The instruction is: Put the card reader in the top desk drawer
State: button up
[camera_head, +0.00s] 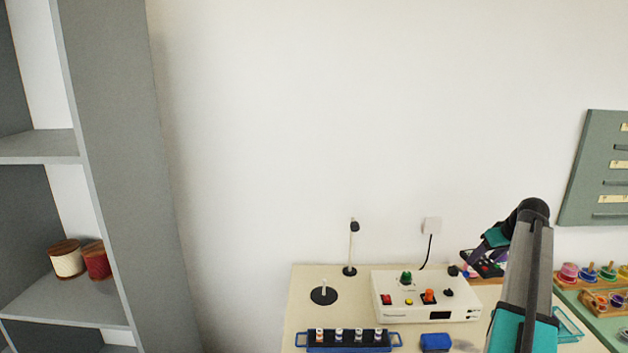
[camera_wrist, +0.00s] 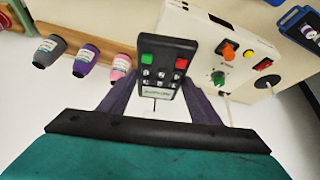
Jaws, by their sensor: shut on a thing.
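My gripper (camera_wrist: 160,85) is shut on the card reader (camera_wrist: 163,64), a small dark handset with a green button, a red button, several small keys and a pale label. The dark fingers hold it by its two sides. In the head view my gripper (camera_head: 478,258) is above the right back part of the desk, near the wall, and the card reader (camera_head: 489,270) shows small and partly hidden by the fingers. The top desk drawer is not seen in either view.
A white control box (camera_head: 395,312) with coloured knobs stands on the pale desk (camera_head: 305,290), left of my gripper. A blue rack (camera_head: 350,348) of small bottles and a blue block (camera_head: 435,342) are in front. Spools (camera_head: 568,272) stand at right. A grey shelf (camera_head: 115,150) is at left.

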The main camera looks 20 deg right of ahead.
jog(key=w+a+f+n+y+b, duration=0.15)
jog(key=w+a, duration=0.35)
jog(key=a, duration=0.7)
jog(key=w+a+n+b, duration=0.15)
jog(key=w+a, duration=0.35)
jog(key=a, duration=0.7)
jog(key=w+a+f+n+y+b, duration=0.1)
jog(key=w+a+n, duration=0.1)
jog(key=w+a, duration=0.65)
jog(key=s+a+f+b, duration=0.1)
jog(key=s+a+b, duration=0.1)
jog(key=a, duration=0.9)
jog(key=s+a+f+b, duration=0.1)
jog(key=s+a, duration=0.2)
jog(key=a, duration=0.8)
jog(key=s+a+f+m+h, duration=0.1)
jog(key=s+a+f+m, duration=0.1)
jog(key=s+a, duration=0.3)
jog(key=shift+s+m+h+b, duration=0.2)
jog(key=shift+m+h+b, duration=0.2)
jog(key=shift+m, duration=0.4)
jog(key=shift+d, duration=0.1)
